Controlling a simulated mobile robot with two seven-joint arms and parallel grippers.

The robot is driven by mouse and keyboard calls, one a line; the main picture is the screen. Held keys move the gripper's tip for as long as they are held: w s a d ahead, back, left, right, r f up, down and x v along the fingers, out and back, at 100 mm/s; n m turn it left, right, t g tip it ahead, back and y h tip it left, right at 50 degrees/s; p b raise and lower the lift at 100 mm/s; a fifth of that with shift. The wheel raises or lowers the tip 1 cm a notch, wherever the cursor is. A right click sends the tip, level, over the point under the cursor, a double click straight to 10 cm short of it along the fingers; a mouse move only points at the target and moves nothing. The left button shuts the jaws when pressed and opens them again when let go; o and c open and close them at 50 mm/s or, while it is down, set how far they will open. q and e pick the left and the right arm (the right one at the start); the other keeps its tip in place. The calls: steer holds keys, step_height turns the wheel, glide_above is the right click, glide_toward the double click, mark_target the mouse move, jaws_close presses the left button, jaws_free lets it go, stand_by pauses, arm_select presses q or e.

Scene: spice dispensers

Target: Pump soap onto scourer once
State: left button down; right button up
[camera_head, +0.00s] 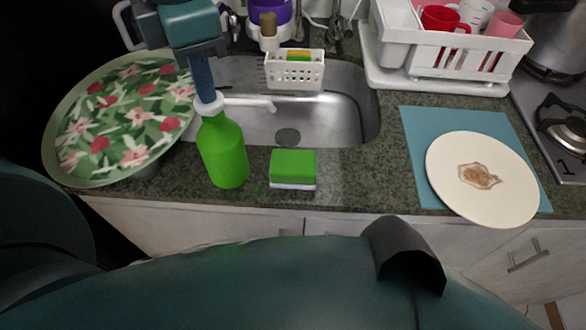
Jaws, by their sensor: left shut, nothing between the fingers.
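A green soap bottle (223,152) with a white pump head (209,106) stands upright on the counter in front of the sink. Its white nozzle reaches to the right. A green scourer with a white underside (293,166) lies on the counter just right of the bottle, apart from it. My left gripper (206,93) comes down from above with its fingers shut and empty. Its tips are at the top of the pump head and seem to touch it; I cannot tell how far the pump is pressed. My right gripper is not in view.
A floral tray (62,122) stands left of the bottle. A white dish rack (447,80) is at the back right. A stained plate (510,190) lies on a blue mat (420,125).

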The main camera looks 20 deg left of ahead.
arm_select(q)
steer(key=shift+f, duration=0.3)
steer(key=shift+r, duration=0.15)
steer(key=shift+r, duration=0.1)
steer(key=shift+r+p, duration=1)
steer(key=shift+r, duration=0.75)
step_height(320, 180, up, 6)
steer(key=p, duration=0.3)
steer(key=shift+p, duration=0.35)
steer(key=shift+s, duration=0.1)
